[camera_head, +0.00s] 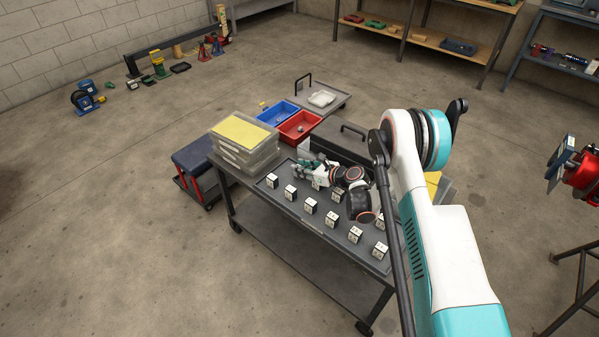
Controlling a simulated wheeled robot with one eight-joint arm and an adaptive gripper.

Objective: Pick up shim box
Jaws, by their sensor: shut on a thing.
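Several small white-and-black shim boxes stand in spaced rows on the grey cart top; one is near the left end (272,181), one in the front row (310,206) and one at the right front corner (380,251). My gripper (306,167) is over the back part of the cart top, reaching in from the right, with its fingers pointing left. It is shut on a shim box, but the held box is too small and too covered by the fingers to make out clearly. Another box (317,184) stands just below the gripper. My wrist hides part of the back row.
Clear stacked bins with a yellow top (243,133) stand at the cart's left end. A blue bin (279,113), a red bin (299,126) and a dark toolbox (335,146) are behind. A blue-topped seat (192,154) stands left. Floor in front is clear.

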